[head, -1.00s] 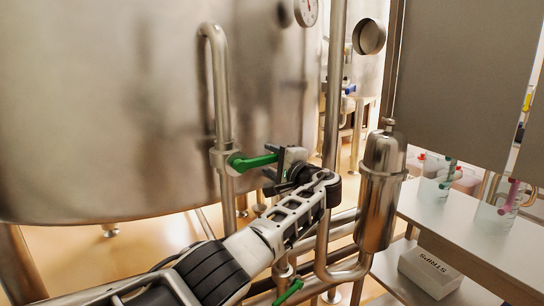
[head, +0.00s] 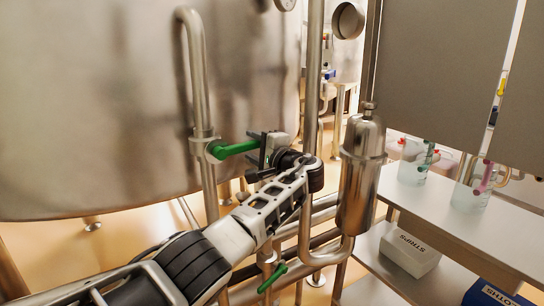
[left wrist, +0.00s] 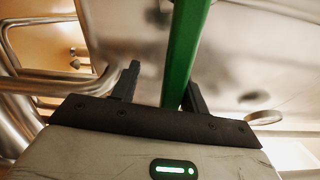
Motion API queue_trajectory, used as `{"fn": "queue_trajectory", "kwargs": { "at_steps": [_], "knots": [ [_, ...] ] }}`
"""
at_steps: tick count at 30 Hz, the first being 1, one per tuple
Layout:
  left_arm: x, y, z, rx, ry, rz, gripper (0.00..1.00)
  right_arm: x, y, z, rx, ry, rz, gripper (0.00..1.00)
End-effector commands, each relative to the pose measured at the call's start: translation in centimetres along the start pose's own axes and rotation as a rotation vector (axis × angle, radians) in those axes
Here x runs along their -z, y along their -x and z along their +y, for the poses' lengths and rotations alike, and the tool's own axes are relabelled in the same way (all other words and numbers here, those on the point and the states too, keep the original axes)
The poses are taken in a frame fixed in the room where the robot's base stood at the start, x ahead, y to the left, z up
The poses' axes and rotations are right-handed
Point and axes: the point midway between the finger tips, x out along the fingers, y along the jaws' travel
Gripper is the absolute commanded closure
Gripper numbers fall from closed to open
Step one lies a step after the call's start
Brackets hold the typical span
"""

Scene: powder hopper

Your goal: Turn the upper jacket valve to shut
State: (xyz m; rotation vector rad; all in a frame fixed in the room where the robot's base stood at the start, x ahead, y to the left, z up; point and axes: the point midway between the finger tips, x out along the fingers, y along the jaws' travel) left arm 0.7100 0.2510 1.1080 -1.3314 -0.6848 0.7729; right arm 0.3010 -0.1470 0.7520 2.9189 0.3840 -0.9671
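The upper jacket valve is on the upright pipe at the tank's front. Its green handle (head: 232,148) sticks out sideways to the right, roughly level, across the pipe. My left gripper (head: 259,149) is at the free end of this handle. In the left wrist view the green handle (left wrist: 186,50) passes between the two fingers of my left gripper (left wrist: 160,82). It lies close to the right finger, with a clear gap to the left finger, so the gripper is open. Whether the right finger touches the handle I cannot tell. My right gripper is not in view.
A lower green valve handle (head: 272,278) sits below my left arm. A steel cylinder (head: 360,180) on piping stands just right of my gripper. The big tank (head: 90,110) fills the left. A shelf table (head: 430,210) with beakers and a strips box (head: 409,250) is at right.

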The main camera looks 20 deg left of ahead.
Motion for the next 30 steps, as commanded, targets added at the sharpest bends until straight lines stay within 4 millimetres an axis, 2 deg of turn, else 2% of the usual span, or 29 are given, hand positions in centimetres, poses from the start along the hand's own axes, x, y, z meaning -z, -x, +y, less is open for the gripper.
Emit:
{"fn": "queue_trajectory", "kwargs": {
  "at_steps": [4,12,18,24,30],
  "knots": [
    [0.2,2.6,0.5,-0.006,0.000,0.008,0.58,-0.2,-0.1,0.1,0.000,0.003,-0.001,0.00],
    [0.2,9.4,0.5,-0.004,0.001,0.009,0.58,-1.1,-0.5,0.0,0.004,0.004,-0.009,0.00],
    [0.1,13.3,0.3,-0.004,0.001,0.006,0.58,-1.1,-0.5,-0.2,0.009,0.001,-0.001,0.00],
    [0.0,15.2,0.1,-0.002,0.000,0.003,0.58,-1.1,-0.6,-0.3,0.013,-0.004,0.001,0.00],
    [0.0,15.5,0.0,-0.001,0.001,0.003,0.58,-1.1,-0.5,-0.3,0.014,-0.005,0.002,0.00]
  ]
}}
